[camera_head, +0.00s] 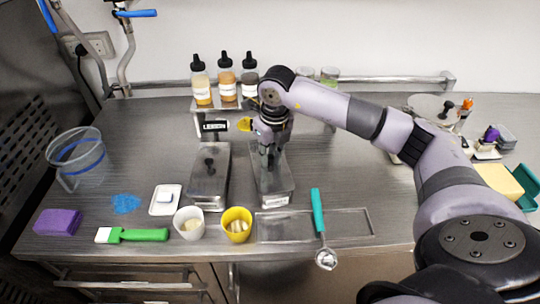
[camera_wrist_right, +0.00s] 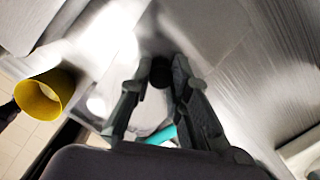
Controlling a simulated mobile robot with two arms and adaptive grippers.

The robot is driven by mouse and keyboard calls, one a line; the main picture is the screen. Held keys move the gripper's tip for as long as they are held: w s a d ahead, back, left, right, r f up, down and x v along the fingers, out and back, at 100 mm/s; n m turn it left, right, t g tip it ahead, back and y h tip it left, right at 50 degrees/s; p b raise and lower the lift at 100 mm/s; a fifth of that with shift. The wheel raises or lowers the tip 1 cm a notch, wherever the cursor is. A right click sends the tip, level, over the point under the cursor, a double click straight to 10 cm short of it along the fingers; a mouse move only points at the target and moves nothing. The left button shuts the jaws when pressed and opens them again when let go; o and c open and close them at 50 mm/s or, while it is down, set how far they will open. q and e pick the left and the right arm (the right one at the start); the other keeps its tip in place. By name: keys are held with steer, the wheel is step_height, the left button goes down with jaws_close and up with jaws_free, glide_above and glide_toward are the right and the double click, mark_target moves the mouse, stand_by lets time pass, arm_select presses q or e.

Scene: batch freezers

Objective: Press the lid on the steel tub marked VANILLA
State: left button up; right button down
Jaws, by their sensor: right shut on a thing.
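Two long steel tubs stand side by side at mid-counter. The left tub (camera_head: 209,190) has a black knob on top and a sign reading something like LEMON behind it. The right tub (camera_head: 275,190) has a front label too small to read, so I cannot confirm VANILLA. My right gripper (camera_head: 270,158) is over this right tub, pointing down. In the wrist view its fingers (camera_wrist_right: 160,85) are shut on the black knob (camera_wrist_right: 161,70) of a steel lid. Whether the lid sits flush on the tub is hidden by the gripper. My left gripper is not in view.
A white cup (camera_head: 188,224) and yellow cup (camera_head: 237,226) stand in front of the tubs. A teal-handled scoop (camera_head: 318,215) lies right, across a rectangular tray outline (camera_head: 350,225). Bottles (camera_head: 226,80) stand behind. A clear pitcher (camera_head: 78,160) is at left.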

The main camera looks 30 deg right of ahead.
stand_by(0.6)
stand_by(0.3)
steer(key=c, duration=1.4)
jaws_free()
steer(key=shift+o, duration=0.4)
steer(key=o, duration=0.4)
steer(key=shift+r+p, duration=2)
steer(key=shift+r, duration=1.5)
